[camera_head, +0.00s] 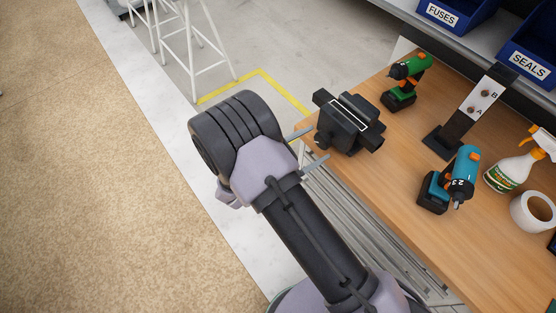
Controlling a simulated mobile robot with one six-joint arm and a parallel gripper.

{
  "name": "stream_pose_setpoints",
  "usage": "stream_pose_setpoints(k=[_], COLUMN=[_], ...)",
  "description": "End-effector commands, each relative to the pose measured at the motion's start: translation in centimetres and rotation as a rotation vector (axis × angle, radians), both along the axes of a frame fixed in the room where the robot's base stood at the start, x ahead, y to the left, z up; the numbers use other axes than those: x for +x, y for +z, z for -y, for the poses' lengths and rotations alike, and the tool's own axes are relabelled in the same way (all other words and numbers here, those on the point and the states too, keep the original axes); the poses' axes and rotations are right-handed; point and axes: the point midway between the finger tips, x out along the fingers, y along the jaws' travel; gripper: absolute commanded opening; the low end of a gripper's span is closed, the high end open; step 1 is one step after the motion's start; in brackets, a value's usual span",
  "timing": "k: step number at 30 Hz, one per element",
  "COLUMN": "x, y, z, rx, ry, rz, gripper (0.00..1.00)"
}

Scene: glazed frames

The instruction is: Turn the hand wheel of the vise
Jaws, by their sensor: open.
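The dark vise (350,122) stands on the near left corner of the wooden workbench. Its hand wheel cannot be made out clearly; a small dark part shows at the vise's left side, facing my gripper. My gripper (319,142) is open, its two thin grey fingers pointing right toward that side of the vise. The fingertips lie close to the vise, one on each side of the dark part in the picture. I cannot tell whether they touch it. The gripper's base is hidden behind my arm's wrist.
On the workbench (400,157) stand a green drill (408,80), a dark stand with a white A/B plate (480,102), a blue drill (452,182), a spray bottle (512,170) and a tape roll (534,211). Blue bins (453,14) sit behind. White stools (186,45) stand upper left.

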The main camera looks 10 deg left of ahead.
Motion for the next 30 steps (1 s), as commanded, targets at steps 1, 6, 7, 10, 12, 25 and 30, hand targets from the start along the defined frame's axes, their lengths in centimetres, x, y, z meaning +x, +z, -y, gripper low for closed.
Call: stream_pose_setpoints(k=[1,6,7,10,12,25,30], x=[-0.9,-5.1,-5.8,-8.0,-9.3,-11.3,-11.3], y=[0.2,0.6,0.6,0.7,0.7,0.7,0.7], z=[-1.0,-4.8,-5.5,-7.5,-8.6,-10.3,-10.3], rx=[0.000,0.001,0.000,0.001,0.000,-0.001,0.000], ry=[0.007,0.008,0.008,0.006,0.004,0.000,0.000], rz=[0.000,0.001,0.000,0.001,0.001,0.001,0.001], gripper=[0.72,0.72,0.72,0.72,0.72,0.72,0.72])
